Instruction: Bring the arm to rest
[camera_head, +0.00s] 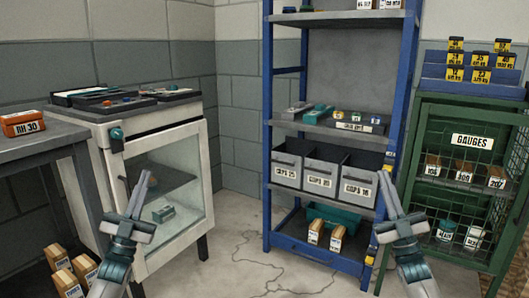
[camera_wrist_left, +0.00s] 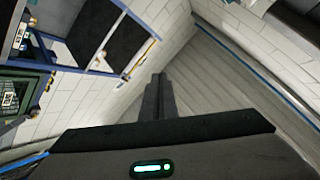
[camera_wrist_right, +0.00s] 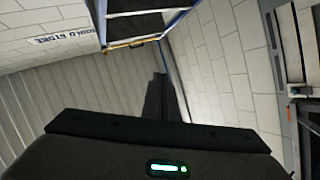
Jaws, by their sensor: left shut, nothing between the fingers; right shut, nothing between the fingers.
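My left gripper (camera_head: 141,190) is raised in front of the white glass-door cabinet, pointing up, shut and empty. Its closed fingers also show in the left wrist view (camera_wrist_left: 158,95). My right gripper (camera_head: 388,190) is raised in front of the right post of the blue shelf rack, pointing up, shut and empty. Its closed fingers also show in the right wrist view (camera_wrist_right: 160,95). Neither gripper appears to touch anything.
The white cabinet (camera_head: 105,160) stands at left beside a grey table (camera_head: 40,140) bearing an orange box (camera_head: 22,123). The blue rack (camera_head: 268,200) holds grey bins (camera_head: 320,180). A green gauge cabinet (camera_head: 400,150) stands at right. The floor (camera_head: 235,240) between is clear.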

